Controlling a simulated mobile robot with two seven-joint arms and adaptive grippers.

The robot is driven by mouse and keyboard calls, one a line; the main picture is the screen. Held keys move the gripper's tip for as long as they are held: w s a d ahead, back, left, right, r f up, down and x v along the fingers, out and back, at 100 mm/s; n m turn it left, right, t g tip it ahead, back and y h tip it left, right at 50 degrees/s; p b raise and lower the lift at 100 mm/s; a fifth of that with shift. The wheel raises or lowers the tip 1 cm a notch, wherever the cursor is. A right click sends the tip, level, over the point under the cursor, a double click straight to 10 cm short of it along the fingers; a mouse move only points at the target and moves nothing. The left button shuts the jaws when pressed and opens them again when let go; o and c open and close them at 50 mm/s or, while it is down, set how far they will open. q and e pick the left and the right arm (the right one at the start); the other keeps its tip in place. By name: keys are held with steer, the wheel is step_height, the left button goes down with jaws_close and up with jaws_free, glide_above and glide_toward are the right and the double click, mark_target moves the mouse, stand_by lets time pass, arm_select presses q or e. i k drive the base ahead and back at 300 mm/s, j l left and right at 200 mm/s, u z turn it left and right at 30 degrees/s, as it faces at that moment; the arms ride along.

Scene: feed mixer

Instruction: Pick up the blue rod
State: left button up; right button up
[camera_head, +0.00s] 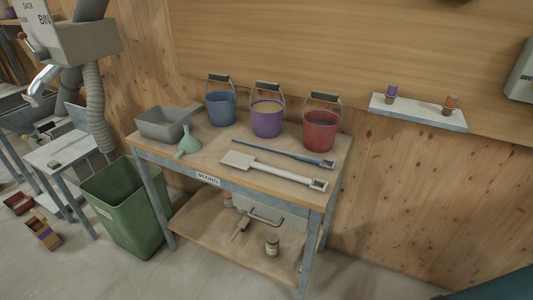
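The blue rod (278,151) lies flat across the right half of the wooden mixing table (214,165). Its right end has a blocky dark grip close to the table's right edge. It lies behind a pale paddle (270,170), roughly parallel to it, with a narrow gap between them. The rod's top is uncovered. Neither of my grippers is in view.
Blue (221,108), purple (267,118) and red (320,130) buckets stand behind the rod. A grey tub (163,123) and green funnel (190,142) sit left. A green bin (128,205) stands on the floor. A wall shelf (418,112) is at right.

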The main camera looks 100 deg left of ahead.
mark_target(305, 158)
steer(key=u, duration=3.1)
steer(key=i+l+u, duration=0.2)
